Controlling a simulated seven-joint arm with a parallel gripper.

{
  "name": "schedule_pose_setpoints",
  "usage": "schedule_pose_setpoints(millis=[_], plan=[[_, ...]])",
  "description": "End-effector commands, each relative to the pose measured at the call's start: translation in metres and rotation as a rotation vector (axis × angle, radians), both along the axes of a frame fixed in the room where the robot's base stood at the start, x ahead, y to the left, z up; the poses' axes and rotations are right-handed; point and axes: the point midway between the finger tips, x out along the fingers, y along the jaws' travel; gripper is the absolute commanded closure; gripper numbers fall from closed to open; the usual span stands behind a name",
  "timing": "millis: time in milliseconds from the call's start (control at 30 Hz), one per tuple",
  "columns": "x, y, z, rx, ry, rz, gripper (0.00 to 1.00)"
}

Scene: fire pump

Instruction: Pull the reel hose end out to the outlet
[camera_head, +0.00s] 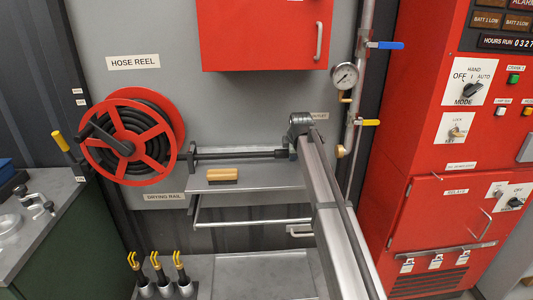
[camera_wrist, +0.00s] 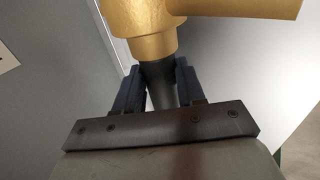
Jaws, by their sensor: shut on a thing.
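The red hose reel (camera_head: 172,118) with black hose (camera_head: 149,111) wound on it hangs on the wall at left. In the wrist view my gripper (camera_wrist: 160,74) is shut on a dark round piece (camera_wrist: 160,92), seemingly the hose end. A large brass body (camera_wrist: 140,18) with a branch to the right is right at its far end; I cannot tell whether they are joined. My arm crosses the head view; the gripper cannot be made out there.
A dark horizontal bar (camera_head: 240,154) runs above a grey shelf (camera_head: 270,177) holding a tan block (camera_head: 223,174). A red cabinet (camera_head: 263,35), pressure gauge (camera_head: 344,76) and red control panel (camera_head: 430,130) surround the pipe. Yellow-topped tools (camera_head: 157,262) stand at lower left.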

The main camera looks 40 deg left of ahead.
Motion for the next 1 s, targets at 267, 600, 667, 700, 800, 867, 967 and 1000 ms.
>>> schedule_pose_setpoints(millis=[267,600,667,700,800,867,967,1000], plan=[[0.047,-0.047,0.0,0.0,0.001,-0.001,1.0],[0.066,-0.067,0.0,0.0,0.001,0.002,1.0],[0.067,-0.068,0.0,0.0,0.001,0.003,1.0],[0.068,-0.068,0.0,-0.001,0.001,0.002,1.0],[0.068,-0.069,0.0,-0.001,0.0,0.002,1.0],[0.069,-0.069,0.0,-0.002,-0.001,0.001,1.0],[0.069,-0.07,0.0,-0.003,-0.001,-0.001,1.0],[0.07,-0.07,0.0,-0.003,-0.001,-0.001,0.57]])
